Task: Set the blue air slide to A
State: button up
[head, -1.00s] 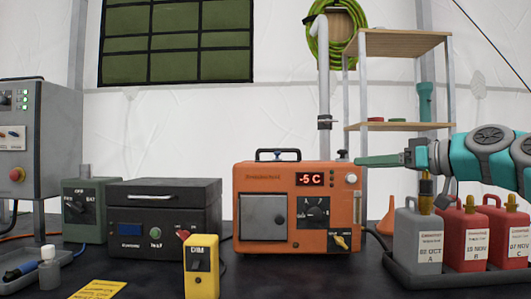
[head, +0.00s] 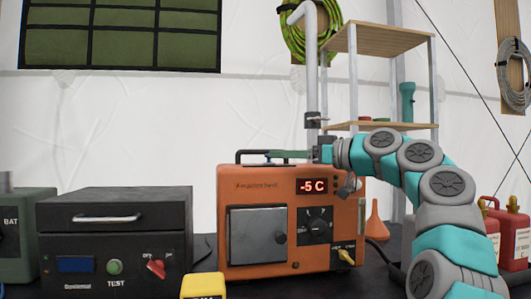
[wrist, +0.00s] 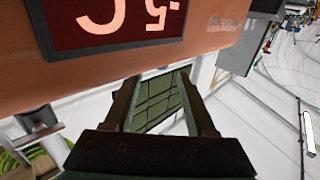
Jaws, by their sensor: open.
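The orange heater (head: 262,190) stands on the dark table, with a red "-5 C" display (head: 313,186), a round black knob (head: 318,225) and a small yellow lever (head: 345,257) on its front. I cannot make out a blue slide or an A mark on it in any view. My gripper (head: 275,155) reaches in from the right at the heater's top edge, by its dark carry handle (head: 240,153). In the wrist view my gripper (wrist: 157,82) is open, with nothing between its fingers. The display (wrist: 115,20) shows there upside down.
A white pipe (head: 310,75) rises behind the heater, next to a shelf rack (head: 380,38). A black case (head: 112,230) stands left of it. An orange funnel (head: 376,222) and red canisters (head: 514,238) are at right, partly behind my arm.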

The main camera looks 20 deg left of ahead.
aim_at(269, 159)
jog(key=p+x, duration=0.1)
jog(key=x, duration=0.4)
jog(key=shift+a, duration=0.1)
grip_shut()
dwell(1.2)
